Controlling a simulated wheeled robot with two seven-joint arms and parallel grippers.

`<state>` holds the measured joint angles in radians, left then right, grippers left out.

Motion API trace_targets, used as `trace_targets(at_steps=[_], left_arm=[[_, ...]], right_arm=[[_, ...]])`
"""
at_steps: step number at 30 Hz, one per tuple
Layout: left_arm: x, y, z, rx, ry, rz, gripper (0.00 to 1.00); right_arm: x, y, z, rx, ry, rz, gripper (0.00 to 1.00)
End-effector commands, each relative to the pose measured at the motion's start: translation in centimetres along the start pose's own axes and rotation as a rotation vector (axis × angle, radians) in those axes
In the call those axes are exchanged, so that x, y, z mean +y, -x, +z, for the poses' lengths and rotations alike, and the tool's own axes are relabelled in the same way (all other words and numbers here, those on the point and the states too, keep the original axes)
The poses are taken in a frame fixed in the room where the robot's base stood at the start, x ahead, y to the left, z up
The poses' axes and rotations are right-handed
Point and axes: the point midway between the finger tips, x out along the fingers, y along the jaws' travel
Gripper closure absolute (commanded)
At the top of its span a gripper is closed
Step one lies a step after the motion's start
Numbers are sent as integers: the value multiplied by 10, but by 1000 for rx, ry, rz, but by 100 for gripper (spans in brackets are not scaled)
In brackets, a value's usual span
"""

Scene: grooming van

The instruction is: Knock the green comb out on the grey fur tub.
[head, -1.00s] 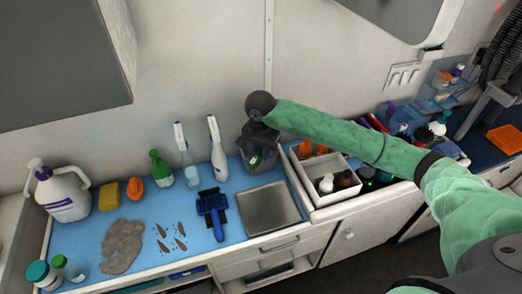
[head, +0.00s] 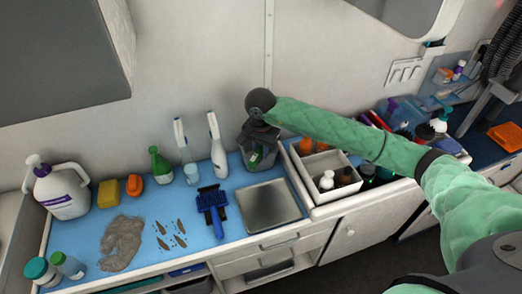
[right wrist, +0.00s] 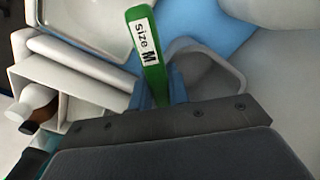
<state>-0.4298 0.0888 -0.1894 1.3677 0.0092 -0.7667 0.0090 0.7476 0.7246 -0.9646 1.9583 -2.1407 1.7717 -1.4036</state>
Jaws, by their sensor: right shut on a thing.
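My right gripper (head: 259,148) is over the grey fur tub (head: 270,160) at the back of the blue counter, against the wall. It is shut on the green comb (head: 254,159), which shows as a small green and white patch by the tub. In the right wrist view the comb (right wrist: 150,62) stands out from between the fingers (right wrist: 160,90), its "Size M" label facing the camera. The tub's rim (right wrist: 218,60) shows behind and to the right of the comb. My gripper hides part of the tub, and I cannot tell whether comb and tub touch. My left gripper is out of view.
A metal tray (head: 268,205) lies in front of the tub, with a blue brush (head: 212,204) to its left. Spray bottles (head: 217,150) stand close on the left. A white divided box (head: 325,165) with bottles stands on the right, under my arm.

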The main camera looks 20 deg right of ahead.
Motion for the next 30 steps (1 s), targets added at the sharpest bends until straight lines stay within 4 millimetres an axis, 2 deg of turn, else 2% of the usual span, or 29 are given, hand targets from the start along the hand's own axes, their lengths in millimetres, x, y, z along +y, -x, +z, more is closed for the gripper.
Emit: trace_targets(at_steps=[30], left_arm=[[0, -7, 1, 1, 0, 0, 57]], right_arm=[[0, -3, 0, 0, 0, 0, 100]])
